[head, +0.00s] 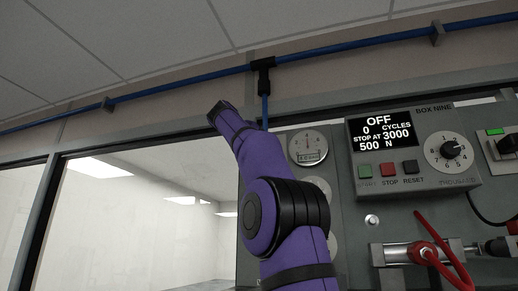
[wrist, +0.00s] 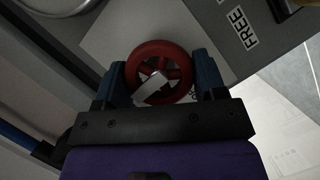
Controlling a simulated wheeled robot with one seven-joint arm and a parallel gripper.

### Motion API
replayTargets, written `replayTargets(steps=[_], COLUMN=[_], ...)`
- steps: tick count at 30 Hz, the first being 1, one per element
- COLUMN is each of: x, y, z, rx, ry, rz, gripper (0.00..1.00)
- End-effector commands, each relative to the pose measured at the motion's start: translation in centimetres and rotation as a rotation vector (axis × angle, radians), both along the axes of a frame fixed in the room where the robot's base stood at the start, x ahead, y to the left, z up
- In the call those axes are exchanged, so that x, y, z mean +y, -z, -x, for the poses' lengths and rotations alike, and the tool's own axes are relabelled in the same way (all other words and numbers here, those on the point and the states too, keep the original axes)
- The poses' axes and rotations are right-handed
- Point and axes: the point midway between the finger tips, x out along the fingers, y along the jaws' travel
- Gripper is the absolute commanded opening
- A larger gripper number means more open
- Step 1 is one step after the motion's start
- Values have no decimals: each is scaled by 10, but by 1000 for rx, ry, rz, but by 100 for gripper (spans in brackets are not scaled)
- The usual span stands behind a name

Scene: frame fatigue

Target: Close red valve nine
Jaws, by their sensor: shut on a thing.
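A red valve handwheel (wrist: 173,57) with spokes shows in the wrist view, with a small pale tag (wrist: 153,92) across its lower left. My gripper (wrist: 160,78) has one blue finger on each side of the wheel and is shut on its rim. In the head view my purple arm rises in front of the panel; the wheel cannot be made out there, and my fingers are not clearly visible.
The grey panel (head: 350,212) carries a control box (head: 412,150) reading OFF, a dial gauge (head: 309,147) and red hoses (head: 440,255). A blue pipe (head: 340,49) runs above. A FREE label (wrist: 236,27) is beside the wheel. Window glass lies left.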

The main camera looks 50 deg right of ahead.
Motion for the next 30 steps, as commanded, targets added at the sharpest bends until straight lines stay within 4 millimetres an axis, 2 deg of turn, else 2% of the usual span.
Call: replayTargets(steps=[16, 17, 18, 20, 30], x=[-1, -1, -1, -1, 3], y=[2, 2, 2, 2, 0], z=[-1, -1, -1, -1, -1], rx=[-19, -19, -19, -19, -20], ry=[2, 2, 2, 2, -1], rz=[-14, -14, -14, -13, -11], gripper=[41, 69, 78, 90, 90])
